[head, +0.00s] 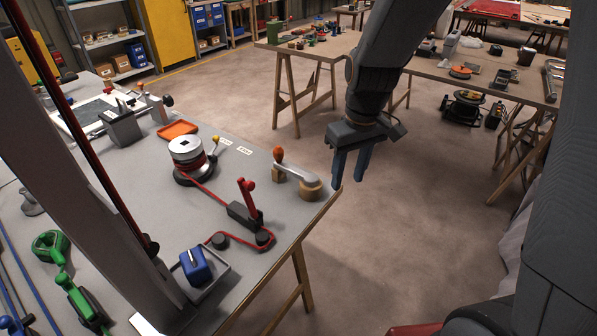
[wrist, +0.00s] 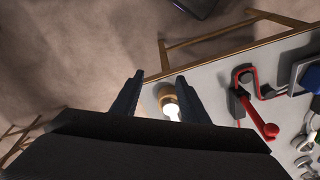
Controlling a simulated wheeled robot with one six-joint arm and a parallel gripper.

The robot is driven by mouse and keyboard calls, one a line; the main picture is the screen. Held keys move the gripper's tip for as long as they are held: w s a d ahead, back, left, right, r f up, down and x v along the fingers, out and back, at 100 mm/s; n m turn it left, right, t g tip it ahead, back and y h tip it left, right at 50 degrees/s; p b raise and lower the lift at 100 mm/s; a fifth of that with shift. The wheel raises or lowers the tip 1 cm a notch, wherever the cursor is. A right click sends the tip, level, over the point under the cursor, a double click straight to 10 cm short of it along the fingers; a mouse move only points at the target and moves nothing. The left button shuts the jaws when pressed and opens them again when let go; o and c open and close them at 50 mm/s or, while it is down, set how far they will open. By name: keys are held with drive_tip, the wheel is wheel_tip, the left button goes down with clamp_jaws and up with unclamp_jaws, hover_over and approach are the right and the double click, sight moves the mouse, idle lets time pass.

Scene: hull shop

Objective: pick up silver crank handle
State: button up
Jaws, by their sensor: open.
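The silver crank handle (head: 296,173) lies near the right edge of the grey workbench, with an orange knob at its far end and wooden blocks under it. In the wrist view its bright silver part (wrist: 172,111) shows between my fingers, beside a round wooden block (wrist: 166,93); the rest is hidden by my gripper body. My gripper (head: 348,176) is open and empty, pointing down. In the head view it appears to the right of the crank handle, past the bench edge, apart from it. It also shows in the wrist view (wrist: 160,78).
A red lever (head: 248,200) with a red line stands left of the crank handle. A silver winch drum (head: 186,152), an orange tray (head: 178,130) and a blue block (head: 195,265) in a grey tray are on the bench (head: 245,160). Open floor lies to the right.

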sight(296, 170)
drive_tip(key=w+a+n, duration=0.2)
drive_tip(key=w+a, duration=0.1)
drive_tip(key=w+a+n+p, duration=0.1)
drive_tip(key=w+a, duration=0.2)
drive_tip(key=a, duration=0.1)
drive_tip(key=w+a+n+p, duration=0.1)
drive_tip(key=w+a+n, duration=0.1)
drive_tip(key=w+a, duration=0.1)
drive_tip(key=shift+w+a+f+n+y, duration=0.2)
drive_tip(key=shift+w+f+n+y, duration=0.1)
drive_tip(key=shift+w+y, duration=0.15)
drive_tip(key=shift+w+a+f+p, duration=0.1)
drive_tip(key=shift+a+f+p, duration=0.05)
drive_tip(key=shift+f+p, duration=0.2)
drive_tip(key=shift+w+a+f+p, duration=0.15)
drive_tip(key=shift+f+p, duration=0.3)
drive_tip(key=shift+f, duration=0.7)
drive_tip(key=shift+w+a+f+p, duration=0.1)
drive_tip(key=shift+a+f+p, duration=0.3)
drive_tip(key=shift+f, duration=0.75)
drive_tip(key=shift+w+a+f+p, duration=0.1)
drive_tip(key=shift+f+p, duration=0.4)
drive_tip(key=shift+f, duration=0.65)
clamp_jaws()
